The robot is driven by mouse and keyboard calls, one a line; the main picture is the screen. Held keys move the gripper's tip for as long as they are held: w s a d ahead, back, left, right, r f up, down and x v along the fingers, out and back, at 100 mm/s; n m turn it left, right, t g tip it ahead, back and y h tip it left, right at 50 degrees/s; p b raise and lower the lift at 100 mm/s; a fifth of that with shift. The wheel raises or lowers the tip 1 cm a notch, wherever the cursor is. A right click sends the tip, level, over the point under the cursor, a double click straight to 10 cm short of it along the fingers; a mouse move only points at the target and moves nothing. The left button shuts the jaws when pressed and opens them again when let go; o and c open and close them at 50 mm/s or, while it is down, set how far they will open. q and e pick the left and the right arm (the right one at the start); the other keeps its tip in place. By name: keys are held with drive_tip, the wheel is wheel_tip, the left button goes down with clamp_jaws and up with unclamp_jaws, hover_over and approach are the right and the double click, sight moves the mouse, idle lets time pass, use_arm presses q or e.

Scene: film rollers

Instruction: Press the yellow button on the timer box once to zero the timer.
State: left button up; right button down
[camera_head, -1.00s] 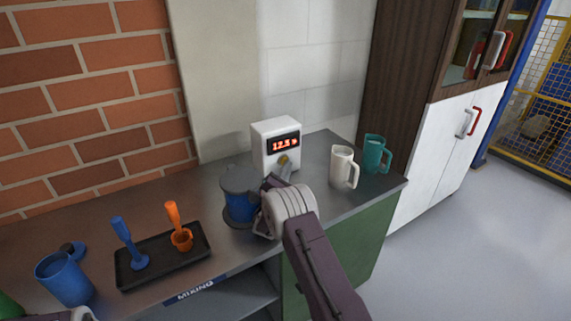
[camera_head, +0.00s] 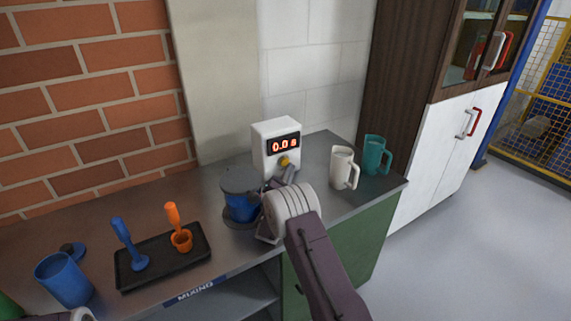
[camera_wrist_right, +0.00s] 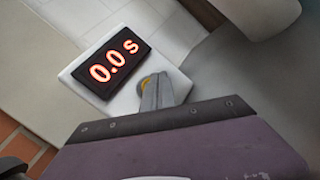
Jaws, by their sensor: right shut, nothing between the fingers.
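The white timer box (camera_head: 262,150) stands on the counter against the wall. Its red display reads 0.0 s, which is clear in the right wrist view (camera_wrist_right: 109,63). The yellow button (camera_head: 284,161) sits below the display and also shows in the right wrist view (camera_wrist_right: 144,83), partly hidden by my fingers. My right gripper (camera_head: 291,171) is shut and empty, its fingertips just in front of and below the button. In the right wrist view the closed fingers (camera_wrist_right: 154,90) overlap the button; I cannot tell whether they touch it. My left gripper's fingers are out of view.
A blue-and-grey container (camera_head: 240,198) stands close left of my right gripper. A white mug (camera_head: 342,168) and a teal mug (camera_head: 374,156) stand to the right. A black tray (camera_head: 128,280) holds blue and orange tools. A blue cup (camera_head: 62,281) is at far left.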

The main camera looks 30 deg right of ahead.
drive_tip(key=shift+s+d, duration=0.2)
drive_tip(key=shift+s, duration=2.35)
